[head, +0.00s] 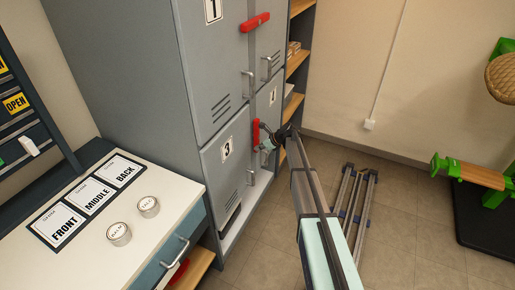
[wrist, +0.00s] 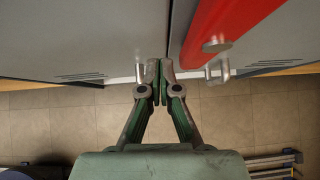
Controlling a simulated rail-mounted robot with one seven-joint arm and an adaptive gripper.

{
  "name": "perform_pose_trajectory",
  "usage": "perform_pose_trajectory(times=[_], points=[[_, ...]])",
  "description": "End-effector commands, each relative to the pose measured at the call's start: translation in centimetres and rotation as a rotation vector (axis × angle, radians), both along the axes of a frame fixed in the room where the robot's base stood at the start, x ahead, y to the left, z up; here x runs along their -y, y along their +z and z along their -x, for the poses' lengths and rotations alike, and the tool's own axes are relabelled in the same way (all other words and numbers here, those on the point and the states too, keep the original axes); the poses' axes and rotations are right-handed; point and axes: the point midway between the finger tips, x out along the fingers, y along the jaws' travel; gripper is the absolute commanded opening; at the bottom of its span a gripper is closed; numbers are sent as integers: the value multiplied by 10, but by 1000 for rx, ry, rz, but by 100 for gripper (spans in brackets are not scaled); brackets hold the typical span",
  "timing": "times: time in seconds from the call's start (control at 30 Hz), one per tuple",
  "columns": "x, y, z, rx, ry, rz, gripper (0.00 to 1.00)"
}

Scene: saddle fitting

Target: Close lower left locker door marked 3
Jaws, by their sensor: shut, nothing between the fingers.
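The lower left locker door marked 3 (head: 225,168) is grey, with a pale handle (head: 250,177) near its right edge. It looks shut or nearly shut; I cannot tell whether it is flush. My gripper (head: 266,144) is at the door's right side, by the seam with the neighbouring door. In the wrist view my gripper (wrist: 160,83) has its fingertips together and empty, in front of the seam. A grey panel (wrist: 75,35), seemingly door 3, fills the left, with a handle (wrist: 139,68) just left of the fingers. Contact is unclear.
A red bar (wrist: 232,22) is on the neighbouring right door, close right of my gripper. Another red bar (head: 255,22) is on the upper right door. A white-topped desk (head: 165,190) stands left of the lockers. A metal frame (head: 352,205) lies on the floor at right.

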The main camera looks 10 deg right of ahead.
Motion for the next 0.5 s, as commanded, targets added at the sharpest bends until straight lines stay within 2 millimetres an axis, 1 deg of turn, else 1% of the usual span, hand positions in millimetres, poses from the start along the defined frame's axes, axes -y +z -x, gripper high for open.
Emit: perform_pose_trajectory(times=[0.17, 0.5], points=[[22, 2, 20, -2, 2, -1, 0], [61, 48, 46, 2, 3, 0, 0]])
